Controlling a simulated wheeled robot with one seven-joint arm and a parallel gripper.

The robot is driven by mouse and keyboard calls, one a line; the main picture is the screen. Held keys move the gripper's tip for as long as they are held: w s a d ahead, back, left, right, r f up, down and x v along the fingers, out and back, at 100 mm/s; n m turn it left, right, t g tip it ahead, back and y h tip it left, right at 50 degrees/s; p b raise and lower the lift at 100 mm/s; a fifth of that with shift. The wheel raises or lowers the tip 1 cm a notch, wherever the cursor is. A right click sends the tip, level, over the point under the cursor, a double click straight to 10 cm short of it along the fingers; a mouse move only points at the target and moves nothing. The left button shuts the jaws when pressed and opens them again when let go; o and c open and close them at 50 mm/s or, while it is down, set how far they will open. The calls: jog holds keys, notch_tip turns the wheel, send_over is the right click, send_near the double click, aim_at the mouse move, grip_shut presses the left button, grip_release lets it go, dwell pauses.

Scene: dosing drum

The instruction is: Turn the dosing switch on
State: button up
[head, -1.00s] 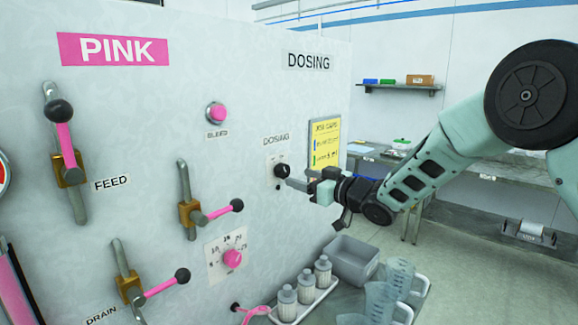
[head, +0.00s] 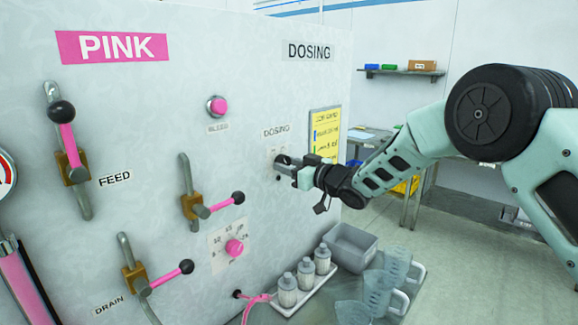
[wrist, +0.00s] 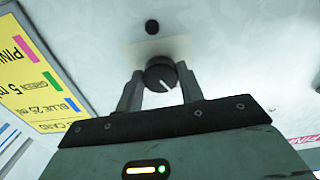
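The dosing switch (wrist: 159,73) is a round black knob with a white mark, on a pale plate under the small DOSING label; in the head view its plate (head: 271,157) is partly covered by my gripper. My gripper (head: 288,165) reaches the panel from the right. In the wrist view, the grey fingers of my gripper (wrist: 160,80) stand on both sides of the knob, with no clear gap, and appear shut on it. The knob's white mark points toward the lower right in the wrist view.
A yellow card (head: 325,135) hangs right of the switch. A pink button (head: 217,106), levers such as the feed lever (head: 68,140), and a pink dial (head: 234,247) are to the left. Bottles (head: 305,275), a grey bin (head: 350,246) and jugs (head: 378,292) stand below.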

jog(key=shift+m, duration=0.4)
jog(key=m, duration=1.1)
dwell(0.6)
jog(key=o, duration=1)
jog(key=b+v, duration=0.6)
jog(key=v, duration=1.1)
jog(key=shift+s+d, duration=0.15)
jog(key=shift+s, duration=0.1)
